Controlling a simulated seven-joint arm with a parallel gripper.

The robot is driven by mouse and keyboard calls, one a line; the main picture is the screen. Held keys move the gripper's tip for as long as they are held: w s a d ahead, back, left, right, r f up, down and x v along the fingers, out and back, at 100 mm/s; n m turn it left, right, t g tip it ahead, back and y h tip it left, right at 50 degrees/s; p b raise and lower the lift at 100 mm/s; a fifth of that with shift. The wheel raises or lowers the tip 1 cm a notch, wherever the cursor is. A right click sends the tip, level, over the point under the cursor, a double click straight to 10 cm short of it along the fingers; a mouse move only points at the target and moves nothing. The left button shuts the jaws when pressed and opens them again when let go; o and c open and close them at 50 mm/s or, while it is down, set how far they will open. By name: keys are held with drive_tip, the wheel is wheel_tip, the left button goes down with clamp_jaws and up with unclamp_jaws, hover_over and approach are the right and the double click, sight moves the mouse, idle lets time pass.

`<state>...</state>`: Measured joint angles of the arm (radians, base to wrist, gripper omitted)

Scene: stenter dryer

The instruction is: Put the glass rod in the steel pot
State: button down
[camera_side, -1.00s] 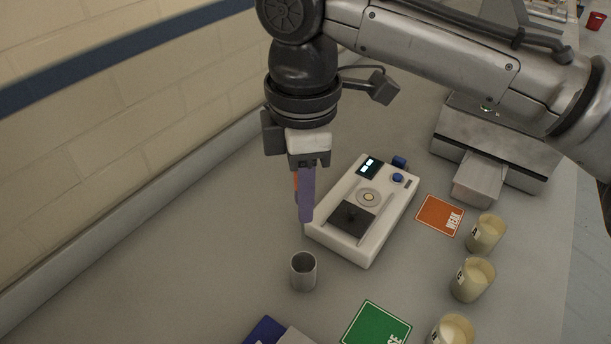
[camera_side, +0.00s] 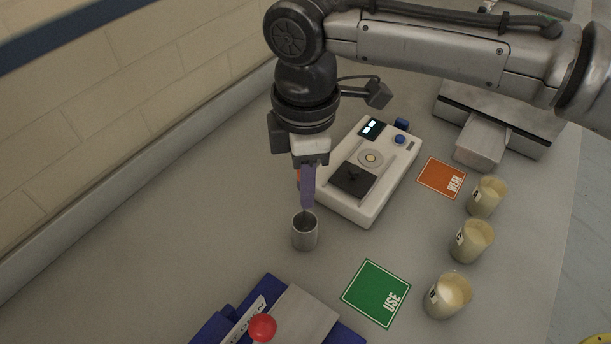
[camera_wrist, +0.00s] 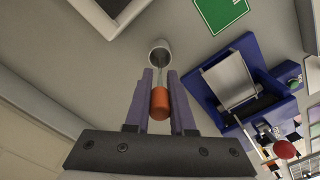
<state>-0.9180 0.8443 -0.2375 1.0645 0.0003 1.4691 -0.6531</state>
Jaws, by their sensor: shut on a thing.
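The steel pot (camera_side: 305,234) is a small grey cylinder standing upright on the table, also seen in the wrist view (camera_wrist: 160,54). My gripper (camera_side: 307,200) is right above it, with purple fingers pointing down. In the wrist view my gripper (camera_wrist: 160,92) is shut on the glass rod, whose orange handle (camera_wrist: 160,104) lies between the fingers. The rod's thin clear shaft runs toward the pot's mouth. In the side view the shaft shows faintly at the pot's opening. I cannot tell how deep its tip reaches.
A white instrument with a dark plate (camera_side: 369,170) stands just behind and right. A green USE card (camera_side: 376,293), an orange WEAK card (camera_side: 441,178) and cream-filled beakers (camera_side: 471,241) lie to the right. A blue device with a red knob (camera_side: 263,327) is in front. Table left is clear.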

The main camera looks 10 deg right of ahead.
drive_tip(key=shift+f, duration=3.05)
drive_tip(key=shift+f, duration=0.1)
drive_tip(key=shift+c, duration=1.4)
unclamp_jaws()
drive_tip(key=shift+r, duration=3)
